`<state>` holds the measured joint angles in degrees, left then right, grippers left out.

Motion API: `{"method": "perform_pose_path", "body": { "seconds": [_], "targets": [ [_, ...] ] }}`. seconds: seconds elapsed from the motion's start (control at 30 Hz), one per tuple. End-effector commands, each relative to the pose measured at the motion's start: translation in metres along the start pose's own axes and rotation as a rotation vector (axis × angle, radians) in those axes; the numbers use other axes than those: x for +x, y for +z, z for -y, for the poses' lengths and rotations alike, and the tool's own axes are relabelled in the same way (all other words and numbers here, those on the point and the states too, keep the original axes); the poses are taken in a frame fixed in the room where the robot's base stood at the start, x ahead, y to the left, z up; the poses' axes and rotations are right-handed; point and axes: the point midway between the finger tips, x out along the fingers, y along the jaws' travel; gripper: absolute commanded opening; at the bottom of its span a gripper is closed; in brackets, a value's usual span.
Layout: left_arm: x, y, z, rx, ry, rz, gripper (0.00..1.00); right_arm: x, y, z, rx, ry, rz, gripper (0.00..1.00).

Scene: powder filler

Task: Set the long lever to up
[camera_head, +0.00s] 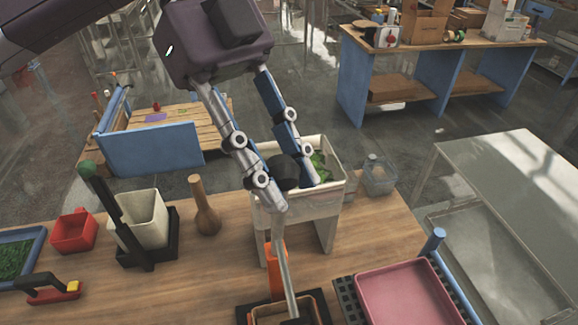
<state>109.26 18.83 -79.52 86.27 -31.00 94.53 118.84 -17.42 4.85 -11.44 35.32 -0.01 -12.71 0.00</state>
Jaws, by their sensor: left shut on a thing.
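A long lever (284,255) with a silver rod rises from a base at the bottom edge of the head view and stands nearly upright. Its black knob (287,172) is at the top. My left gripper (296,192) comes down from above, and its two fingers are shut on the black knob, one on each side. The fingers hide part of the knob and the top of the rod. The lever's base is partly cut off by the lower picture edge. My right gripper is not in view.
A white hopper (331,208) with green contents stands right behind the lever. A pink tray (405,295) lies to the right. A white container (146,220) with a black green-tipped lever (118,215), a wooden pestle-like piece (204,208) and a red box (73,232) stand left.

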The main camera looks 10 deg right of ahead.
Motion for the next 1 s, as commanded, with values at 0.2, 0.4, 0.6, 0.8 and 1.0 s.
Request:
{"method": "perform_pose_path", "body": {
  "seconds": [0.2,0.4,0.6,0.8,1.0],
  "targets": [
    [0.000,0.002,0.001,-0.005,-0.003,0.001,0.00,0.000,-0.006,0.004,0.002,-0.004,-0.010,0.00],
    [0.000,0.001,0.001,-0.004,-0.004,0.000,0.45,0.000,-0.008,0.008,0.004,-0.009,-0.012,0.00],
    [0.000,0.000,0.001,-0.002,-0.004,0.000,0.45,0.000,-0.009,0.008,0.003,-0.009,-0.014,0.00],
    [-0.007,0.000,0.002,-0.002,-0.006,-0.001,0.45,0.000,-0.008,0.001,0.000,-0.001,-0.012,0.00],
    [-0.039,0.000,0.002,-0.004,-0.008,-0.001,0.45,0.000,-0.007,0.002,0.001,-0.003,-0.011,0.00]
  ]
}}
